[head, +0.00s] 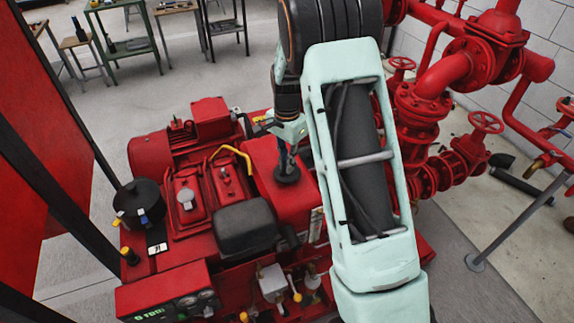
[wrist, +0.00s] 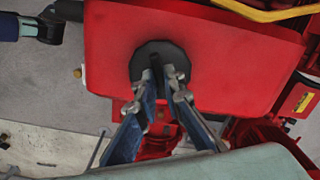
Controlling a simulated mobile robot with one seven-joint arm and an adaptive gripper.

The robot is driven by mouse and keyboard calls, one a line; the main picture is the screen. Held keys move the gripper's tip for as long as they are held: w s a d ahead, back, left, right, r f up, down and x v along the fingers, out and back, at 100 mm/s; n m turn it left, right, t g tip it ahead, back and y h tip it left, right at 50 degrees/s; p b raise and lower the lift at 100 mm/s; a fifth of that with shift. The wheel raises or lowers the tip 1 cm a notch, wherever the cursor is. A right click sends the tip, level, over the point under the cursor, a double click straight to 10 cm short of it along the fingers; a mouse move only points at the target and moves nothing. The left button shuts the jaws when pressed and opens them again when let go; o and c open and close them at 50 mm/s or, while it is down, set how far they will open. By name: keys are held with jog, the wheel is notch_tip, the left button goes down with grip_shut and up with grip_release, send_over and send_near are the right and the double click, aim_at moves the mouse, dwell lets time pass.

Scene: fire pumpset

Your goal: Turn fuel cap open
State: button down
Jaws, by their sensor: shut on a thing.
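The fuel cap (wrist: 146,57) is a round black cap on top of the red fuel tank (wrist: 215,60). My gripper (wrist: 161,76) has its two blue-grey fingers over the cap in the wrist view, closed on its raised middle grip. The fingertips hide part of that grip. In the head view my gripper (head: 287,160) points down at the black cap (head: 287,176) on the red tank (head: 262,152). The cap appears seated on the tank; I cannot tell how far it is turned.
A yellow pipe (head: 236,152) curves beside the tank, and a black box (head: 245,228) sits in front. Red pipes and valves (head: 430,100) stand on the right. A black round canister (head: 141,203) is at the left. Green tables (head: 125,45) stand behind on open floor.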

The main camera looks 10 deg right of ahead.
jog(key=n+b, duration=0.1)
jog(key=n, duration=0.5)
jog(key=n+b, duration=0.1)
jog(key=n, duration=0.5)
jog(key=shift+n, duration=0.4)
dwell(0.3)
jog(key=c, duration=2)
grip_release()
jog(key=shift+c, duration=0.2)
notch_tip(320, 180, up, 12)
